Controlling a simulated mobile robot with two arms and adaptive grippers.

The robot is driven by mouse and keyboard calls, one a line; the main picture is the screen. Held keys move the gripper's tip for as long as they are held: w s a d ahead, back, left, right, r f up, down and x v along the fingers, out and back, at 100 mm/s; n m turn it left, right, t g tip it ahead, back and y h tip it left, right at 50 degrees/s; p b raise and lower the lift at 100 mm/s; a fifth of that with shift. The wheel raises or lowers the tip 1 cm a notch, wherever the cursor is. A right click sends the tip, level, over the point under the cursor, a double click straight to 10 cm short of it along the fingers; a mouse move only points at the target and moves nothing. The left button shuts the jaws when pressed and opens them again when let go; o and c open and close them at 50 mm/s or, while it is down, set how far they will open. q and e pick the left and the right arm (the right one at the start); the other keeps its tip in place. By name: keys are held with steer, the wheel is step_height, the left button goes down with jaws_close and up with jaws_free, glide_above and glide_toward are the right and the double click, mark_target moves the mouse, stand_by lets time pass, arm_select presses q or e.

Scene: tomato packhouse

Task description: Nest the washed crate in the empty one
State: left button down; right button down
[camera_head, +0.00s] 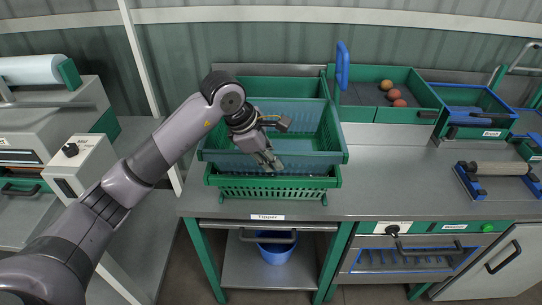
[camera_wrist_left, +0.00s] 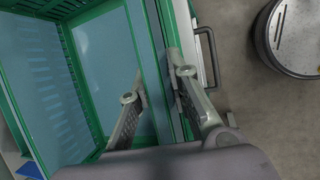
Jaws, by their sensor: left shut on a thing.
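The upper crate (camera_head: 222,159), blue-green with slotted walls, is over the green lower crate (camera_head: 300,188) on the bench. Its rim overhangs the lower crate's, roughly lined up with it. I cannot tell whether it rests in the lower crate or hangs just above it. My left gripper (camera_head: 268,160) is shut on the upper crate's near wall. In the left wrist view the fingers (camera_wrist_left: 157,68) straddle that wall, with the crate's inside (camera_wrist_left: 105,60) to the left. The lower crate's inside is mostly hidden. My right gripper is not in view.
Another green bin (camera_head: 280,88) stands right behind the crates. A divided green tray (camera_head: 405,115) with several tomatoes and a blue upright handle (camera_head: 342,66) are to the right. The steel bench (camera_head: 385,180) is clear right of the crates. A blue bucket (camera_head: 276,250) stands below.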

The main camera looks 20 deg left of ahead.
mark_target(271, 178)
arm_select(q)
steer(key=shift+f+b, duration=1.25)
steer(key=shift+f, duration=0.5)
steer(key=shift+s+f, duration=0.15)
steer(key=c, duration=1.4)
jaws_free()
steer(key=shift+f, duration=0.1)
steer(key=shift+c, duration=0.4)
steer(key=shift+c, duration=1.4)
